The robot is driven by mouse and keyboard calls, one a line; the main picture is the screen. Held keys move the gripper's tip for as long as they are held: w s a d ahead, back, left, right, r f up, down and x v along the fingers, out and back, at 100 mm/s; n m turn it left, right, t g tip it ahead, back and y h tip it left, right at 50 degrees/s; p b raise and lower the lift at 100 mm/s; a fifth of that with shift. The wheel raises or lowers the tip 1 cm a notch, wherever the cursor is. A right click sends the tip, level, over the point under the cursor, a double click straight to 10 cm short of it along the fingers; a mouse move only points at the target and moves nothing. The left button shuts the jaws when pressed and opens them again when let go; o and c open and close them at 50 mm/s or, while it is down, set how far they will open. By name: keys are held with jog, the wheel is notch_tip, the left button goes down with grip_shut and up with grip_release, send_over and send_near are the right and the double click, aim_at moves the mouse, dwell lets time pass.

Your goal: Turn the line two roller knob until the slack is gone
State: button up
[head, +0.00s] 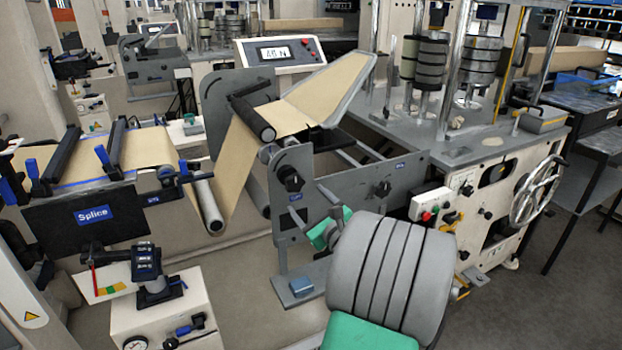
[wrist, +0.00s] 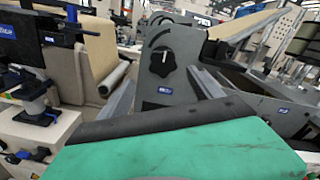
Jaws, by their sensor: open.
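A black round knob (head: 290,178) sits on the near grey side plate of the roller stand. In the wrist view the knob (wrist: 162,61) has a pale pointer line and a curved scale above it. My gripper (head: 307,199) is open and empty, just in front of and slightly below this knob. In the wrist view its fingertips (wrist: 161,76) lie either side of the knob's lower part, apparently short of it. The brown paper web (head: 235,165) runs down from the upper roller and hangs in a loop near a lower grey roller (head: 209,206). No line number is readable.
A second black knob (head: 382,188) is on the plate to the right. A tension display (head: 277,53) stands behind, its digits unclear. A splice table (head: 95,215) is at left, a small box with a gauge (head: 160,310) at front left, and a press with a handwheel (head: 537,190) at right.

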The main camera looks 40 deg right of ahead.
aim_at(296, 184)
jog(key=p+x, duration=0.1)
jog(key=x, duration=0.4)
jog(key=p+x, duration=0.1)
jog(key=x, duration=0.4)
jog(key=shift+s+d+r, duration=0.1)
jog(key=shift+d+r, duration=0.1)
jog(key=shift+c, duration=0.5)
jog(key=c, duration=1.3)
jog(key=shift+o, duration=0.2)
jog(key=shift+r, duration=0.1)
